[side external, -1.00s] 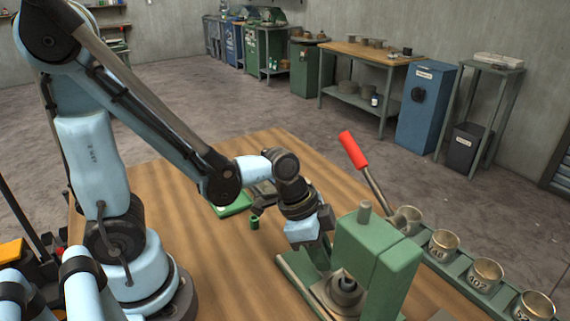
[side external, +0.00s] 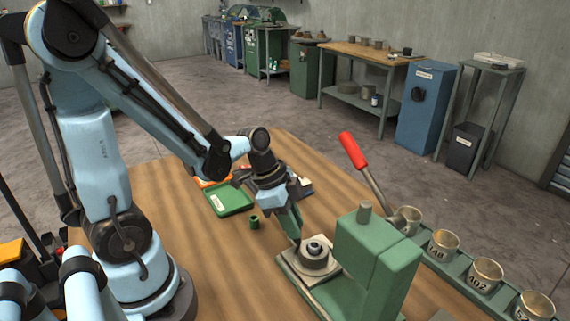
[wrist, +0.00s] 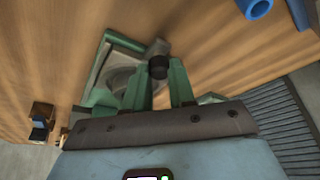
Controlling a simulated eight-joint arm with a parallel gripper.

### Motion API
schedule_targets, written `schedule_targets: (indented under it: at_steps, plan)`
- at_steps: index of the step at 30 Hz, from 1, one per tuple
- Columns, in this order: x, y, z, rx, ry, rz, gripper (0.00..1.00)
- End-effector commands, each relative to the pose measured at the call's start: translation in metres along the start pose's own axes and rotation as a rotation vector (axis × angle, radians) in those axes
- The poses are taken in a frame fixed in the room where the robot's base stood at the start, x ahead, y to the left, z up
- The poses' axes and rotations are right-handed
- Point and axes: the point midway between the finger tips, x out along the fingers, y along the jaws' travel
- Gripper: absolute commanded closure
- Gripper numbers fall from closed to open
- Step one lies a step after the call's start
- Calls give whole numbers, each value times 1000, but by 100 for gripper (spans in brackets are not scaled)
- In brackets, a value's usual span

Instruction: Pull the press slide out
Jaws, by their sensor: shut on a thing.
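The green press (side external: 375,250) stands on the wooden table with its red-handled lever (side external: 362,160) tilted up. The press slide (side external: 300,268) is a pale plate bearing a round metal die (side external: 316,252) with a dark centre. It sits on the green base rails, clear of the press head on my arm's side. My gripper (side external: 297,242) is at the slide's arm-side end, shut on its handle. In the wrist view the green fingers (wrist: 160,78) close around a dark knob (wrist: 158,66), with the slide's plate (wrist: 104,76) beside them. The fingers partly hide the slide.
A row of labelled metal cups (side external: 444,243) stands in a green rack at the right. A green tray (side external: 230,199) and a small green cylinder (side external: 254,222) lie on the table behind my gripper. The left part of the table is mostly bare.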

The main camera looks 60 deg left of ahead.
Motion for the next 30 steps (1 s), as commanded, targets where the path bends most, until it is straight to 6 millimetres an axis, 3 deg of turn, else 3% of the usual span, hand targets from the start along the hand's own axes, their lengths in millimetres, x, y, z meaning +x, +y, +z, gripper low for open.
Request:
schedule_targets:
  at_steps: [1, 2, 7, 20, 30]
  plan:
    - [0, 0, -1, 1, 3, -2, 100]
    - [0, 0, -1, 1, 4, -2, 74]
    - [0, 0, -1, 1, 3, -1, 50]
    - [-6, 0, -1, 0, 2, 0, 50]
    - [-40, 0, 0, -1, 2, 0, 50]
